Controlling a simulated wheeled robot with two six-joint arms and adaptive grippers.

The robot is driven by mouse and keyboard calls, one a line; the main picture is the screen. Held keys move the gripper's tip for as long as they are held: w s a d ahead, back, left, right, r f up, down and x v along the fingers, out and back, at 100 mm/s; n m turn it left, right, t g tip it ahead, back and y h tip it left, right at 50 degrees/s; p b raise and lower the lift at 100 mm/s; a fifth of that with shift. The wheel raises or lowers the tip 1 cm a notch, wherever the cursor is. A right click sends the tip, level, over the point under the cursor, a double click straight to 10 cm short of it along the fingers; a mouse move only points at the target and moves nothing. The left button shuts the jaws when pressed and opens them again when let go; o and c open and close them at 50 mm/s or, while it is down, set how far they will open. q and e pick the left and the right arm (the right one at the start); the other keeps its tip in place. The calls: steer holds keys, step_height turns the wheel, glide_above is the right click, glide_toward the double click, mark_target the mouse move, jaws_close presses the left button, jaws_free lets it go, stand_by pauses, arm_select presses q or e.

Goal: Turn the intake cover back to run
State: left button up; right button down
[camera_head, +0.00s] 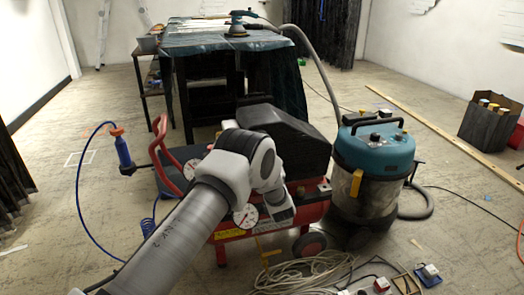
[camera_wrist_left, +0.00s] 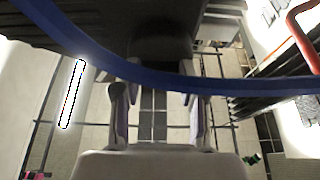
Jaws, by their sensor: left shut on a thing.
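The red compressor (camera_head: 314,208) stands on the floor in the head view, with a black housing (camera_head: 290,135) on top and round white gauges. My left arm reaches across it, and its gripper is hidden there behind the wrist. In the left wrist view my left gripper (camera_wrist_left: 155,95) has its two fingers on either side of a dark rounded part (camera_wrist_left: 160,45), which I take for the intake cover. The fingers are shut on it. Its turned position cannot be read. A blue hose (camera_wrist_left: 150,77) crosses close in front of the wrist camera. My right gripper is not in view.
A teal vacuum (camera_head: 375,150) stands right of the compressor, with its grey hose rising to the covered table (camera_head: 190,45) behind. A blue air hose (camera_head: 79,180) loops at left. Coiled cable (camera_head: 300,277) lies in front. Open floor lies at far left.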

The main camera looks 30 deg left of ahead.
arm_select(q)
steer(key=shift+w+a+r+n, duration=0.1)
steer(key=shift+a+r+n, duration=0.05)
steer(key=shift+r+n, duration=0.2)
steer(key=o, duration=0.9)
steer(key=shift+o, duration=1.2)
steer(key=shift+a+f, duration=0.1)
steer(key=shift+f, duration=0.2)
steer(key=v, duration=1.2)
